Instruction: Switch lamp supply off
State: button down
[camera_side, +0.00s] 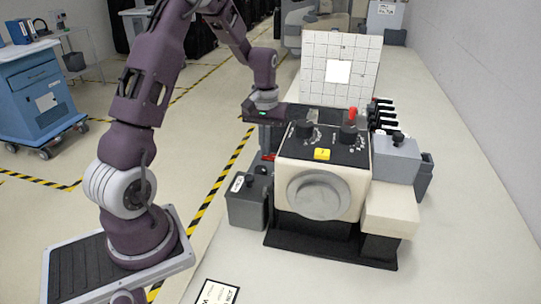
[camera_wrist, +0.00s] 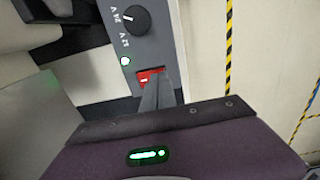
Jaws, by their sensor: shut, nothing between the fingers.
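In the wrist view, the lamp supply (camera_wrist: 143,48) is a grey panel with a black knob (camera_wrist: 131,19) marked 24 V and 12 V. A small round indicator (camera_wrist: 125,61) below the knob glows white-green. Below it sits a red rocker switch (camera_wrist: 147,77), partly hidden by my fingers. My gripper (camera_wrist: 158,88) is shut and empty, its fingertips at the switch; I cannot tell whether they touch it. In the side view, my gripper (camera_side: 268,148) points down behind the left of the cream instrument, where the supply is mostly hidden.
The cream instrument (camera_side: 347,190) with black top knobs and a yellow button (camera_side: 322,154) stands close to my gripper. A white gridded screen (camera_side: 340,72) stands behind it. A grey box (camera_side: 247,203) stands front left.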

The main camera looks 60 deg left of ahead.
jog(key=shift+f, duration=0.1)
jog(key=shift+r, duration=3.5)
jog(key=s+d+r+m+t, duration=0.35)
jog(key=s+d+r, duration=0.35)
jog(key=d+r, duration=0.5)
jog(key=s+d+m+t, duration=0.2)
jog(key=s+d+m, duration=0.3)
jog(key=s+d, duration=0.4)
jog(key=s, duration=0.5)
jog(key=shift+d+f, duration=0.15)
jog(key=shift+f, duration=0.15)
jog(key=shift+m, duration=0.25)
